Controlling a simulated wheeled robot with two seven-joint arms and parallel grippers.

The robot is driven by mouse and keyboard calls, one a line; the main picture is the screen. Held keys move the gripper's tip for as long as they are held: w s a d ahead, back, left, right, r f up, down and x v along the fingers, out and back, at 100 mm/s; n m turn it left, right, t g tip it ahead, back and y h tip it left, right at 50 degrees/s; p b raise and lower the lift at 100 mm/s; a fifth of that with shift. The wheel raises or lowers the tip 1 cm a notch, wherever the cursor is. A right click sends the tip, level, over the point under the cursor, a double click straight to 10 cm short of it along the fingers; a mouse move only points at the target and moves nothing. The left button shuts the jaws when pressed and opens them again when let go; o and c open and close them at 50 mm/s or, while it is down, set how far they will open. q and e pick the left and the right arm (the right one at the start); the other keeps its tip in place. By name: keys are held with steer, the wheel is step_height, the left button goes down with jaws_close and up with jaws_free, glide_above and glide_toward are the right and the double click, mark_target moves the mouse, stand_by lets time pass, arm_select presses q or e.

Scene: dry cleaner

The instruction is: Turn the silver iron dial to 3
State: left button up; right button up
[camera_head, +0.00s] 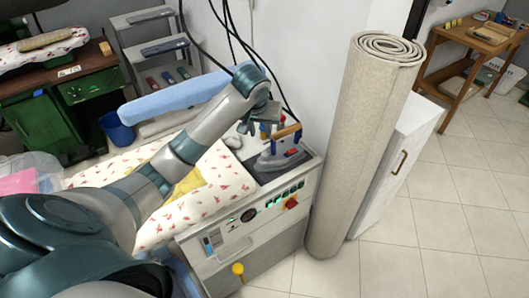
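The silver iron (281,160) stands on a dark rest at the right end of the ironing table. It has a wooden handle (284,132) and a small red part (292,153) on its side. Its dial is too small to make out, and so is any number on it. My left arm reaches in from the lower left. My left gripper (257,128) is just left of the iron's handle, pointing down. Its dark fingers look apart, with nothing seen between them. My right gripper is not in view.
The ironing table's front panel (232,236) has green buttons, a gauge and a red knob (291,203). Patterned cloth (222,178) covers the table. A tall rolled carpet (360,140) stands close to its right. Dark cables hang behind the iron. Tiled floor is clear at right.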

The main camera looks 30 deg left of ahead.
mark_target(265, 153)
arm_select(q)
steer(key=shift+f, duration=0.1)
steer(key=p+x, duration=0.4)
steer(key=x, duration=1.1)
steer(key=shift+w+f, duration=0.3)
steer(key=shift+w+a+f+p, duration=0.1)
steer(key=shift+w+f+p, duration=0.2)
steer(key=shift+f, duration=0.4)
steer(key=shift+c, duration=0.5)
steer(key=c, duration=0.6)
